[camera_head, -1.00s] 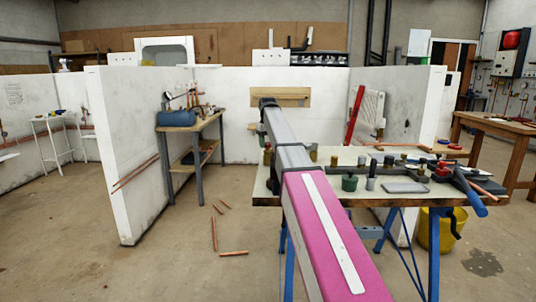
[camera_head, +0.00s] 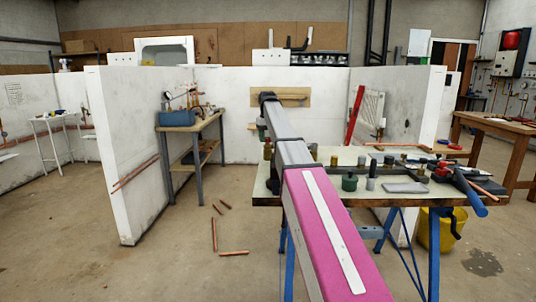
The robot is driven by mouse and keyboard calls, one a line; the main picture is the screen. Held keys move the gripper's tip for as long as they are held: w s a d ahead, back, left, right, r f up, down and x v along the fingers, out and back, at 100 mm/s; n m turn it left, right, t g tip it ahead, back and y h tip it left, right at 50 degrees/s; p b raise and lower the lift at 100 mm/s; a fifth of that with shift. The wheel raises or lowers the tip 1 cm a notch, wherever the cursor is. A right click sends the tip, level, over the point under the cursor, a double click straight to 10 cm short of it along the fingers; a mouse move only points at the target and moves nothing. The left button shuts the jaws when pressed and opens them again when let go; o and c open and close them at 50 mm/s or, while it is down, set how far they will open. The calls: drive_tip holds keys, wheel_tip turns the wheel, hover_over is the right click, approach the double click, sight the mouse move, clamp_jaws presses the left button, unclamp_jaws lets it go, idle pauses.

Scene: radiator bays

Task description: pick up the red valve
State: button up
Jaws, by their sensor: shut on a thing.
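My arm reaches forward over the workbench (camera_head: 385,178), and its far end stands near the bench's left edge. A small dark part below that end shows at its left side. My gripper's fingers are hidden behind the arm, so neither they nor anything between them can be seen. A small red piece (camera_head: 443,164) sits on dark fittings at the right of the bench. It is too small to tell whether it is the red valve, and no other clear red valve shows.
The bench also holds a green pot-like fitting (camera_head: 349,182), a grey cylinder (camera_head: 371,183), a flat grey block (camera_head: 405,188) and a blue-handled tool (camera_head: 470,192). A yellow bucket (camera_head: 437,230) stands below. White partitions enclose the bay. Copper pipes (camera_head: 214,233) lie on open floor at left.

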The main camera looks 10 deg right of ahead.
drive_tip(key=shift+r, duration=2.3)
drive_tip(key=shift+s, duration=0.1)
